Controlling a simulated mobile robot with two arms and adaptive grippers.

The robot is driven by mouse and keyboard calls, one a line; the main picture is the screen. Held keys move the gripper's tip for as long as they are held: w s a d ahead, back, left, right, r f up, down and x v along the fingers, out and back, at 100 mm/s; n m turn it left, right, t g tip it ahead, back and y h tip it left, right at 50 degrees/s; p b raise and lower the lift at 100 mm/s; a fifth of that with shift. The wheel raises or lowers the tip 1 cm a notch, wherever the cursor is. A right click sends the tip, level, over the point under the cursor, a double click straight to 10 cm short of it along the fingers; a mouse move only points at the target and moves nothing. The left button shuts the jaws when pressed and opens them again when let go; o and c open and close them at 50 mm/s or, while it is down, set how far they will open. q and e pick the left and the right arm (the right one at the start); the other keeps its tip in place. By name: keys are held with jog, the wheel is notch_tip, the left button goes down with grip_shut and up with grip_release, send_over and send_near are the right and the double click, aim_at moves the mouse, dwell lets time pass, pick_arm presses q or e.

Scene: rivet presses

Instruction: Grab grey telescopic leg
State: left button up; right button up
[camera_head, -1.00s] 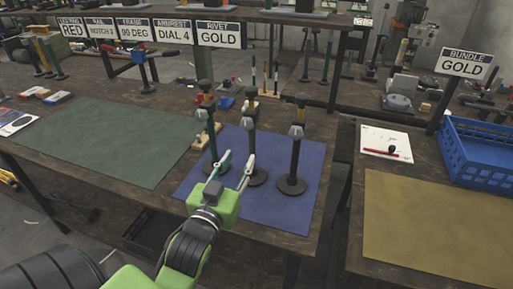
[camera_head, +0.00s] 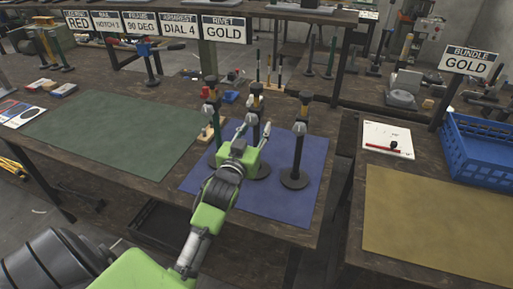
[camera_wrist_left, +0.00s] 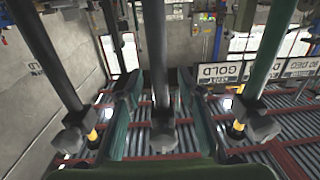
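Three telescopic legs stand upright on round bases at the blue mat (camera_head: 283,202). The left leg is green (camera_head: 214,124), as the wrist view (camera_wrist_left: 262,50) shows. The middle leg (camera_head: 256,106) looks dark grey, and its lower part is partly hidden by my gripper. The right leg (camera_head: 298,152) looks near black. My left gripper (camera_head: 254,130) is at the middle leg. In the left wrist view its fingers (camera_wrist_left: 160,100) are spread, one on each side of the middle leg (camera_wrist_left: 156,55), with gaps visible. My right gripper is not in view.
A green mat (camera_head: 110,140) lies left, a yellow mat (camera_head: 435,215) right. A blue crate (camera_head: 485,160) stands right. Signs (camera_head: 224,29) hang at the back.

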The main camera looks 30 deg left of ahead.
pick_arm(q)
jog(key=shift+w+a, duration=0.1)
jog(key=shift+w, duration=0.2)
grip_shut()
jog(key=shift+r, duration=0.15)
